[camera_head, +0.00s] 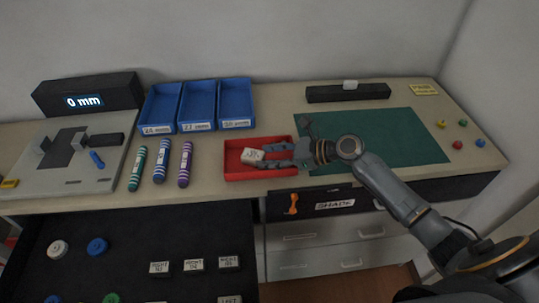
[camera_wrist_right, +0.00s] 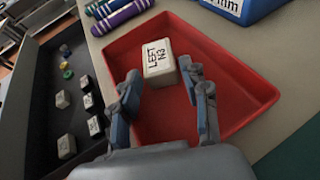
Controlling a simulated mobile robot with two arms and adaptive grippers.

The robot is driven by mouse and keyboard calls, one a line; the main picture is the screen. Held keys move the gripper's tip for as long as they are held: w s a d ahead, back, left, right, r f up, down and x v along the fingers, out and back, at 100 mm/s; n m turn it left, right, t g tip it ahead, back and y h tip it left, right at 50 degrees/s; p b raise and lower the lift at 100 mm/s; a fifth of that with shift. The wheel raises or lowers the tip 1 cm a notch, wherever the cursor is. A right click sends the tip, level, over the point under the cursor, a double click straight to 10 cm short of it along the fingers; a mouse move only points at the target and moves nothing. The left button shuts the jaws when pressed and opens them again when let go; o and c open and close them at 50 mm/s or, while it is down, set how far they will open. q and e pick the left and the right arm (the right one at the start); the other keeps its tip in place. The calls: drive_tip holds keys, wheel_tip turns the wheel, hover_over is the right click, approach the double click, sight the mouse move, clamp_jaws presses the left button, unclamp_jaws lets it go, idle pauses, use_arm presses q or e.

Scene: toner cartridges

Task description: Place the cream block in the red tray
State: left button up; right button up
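The cream block (camera_head: 252,155) with dark lettering sits inside the red tray (camera_head: 233,176), left of the tray's middle. In the right wrist view the block (camera_wrist_right: 160,70) rests on the tray floor near the far wall of the tray (camera_wrist_right: 228,120). My right gripper (camera_head: 265,156) reaches into the tray from the right. In its wrist view the two fingers (camera_wrist_right: 160,68) are spread, with the block between and just beyond the tips. A gap shows at the left finger; the right fingertip is very close to the block. My left gripper is in neither view.
Blue bins (camera_head: 198,126) stand behind the tray, and striped markers (camera_head: 161,161) lie to its left. A green mat (camera_head: 410,135) is to the right. An open black drawer (camera_head: 130,240) with blocks and round pieces juts out at the front left.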

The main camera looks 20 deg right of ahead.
drive_tip(key=shift+d, duration=0.1)
drive_tip(key=shift+s+d, duration=0.15)
drive_tip(key=shift+d, duration=0.05)
drive_tip(key=b+v, duration=0.2)
drive_tip(key=v, duration=0.8)
drive_tip(key=shift+s+d+r, duration=0.1)
drive_tip(key=shift+s+r, duration=0.1)
drive_tip(key=shift+s+d+r, duration=0.25)
drive_tip(key=shift+d+r, duration=0.05)
drive_tip(key=shift+d, duration=0.05)
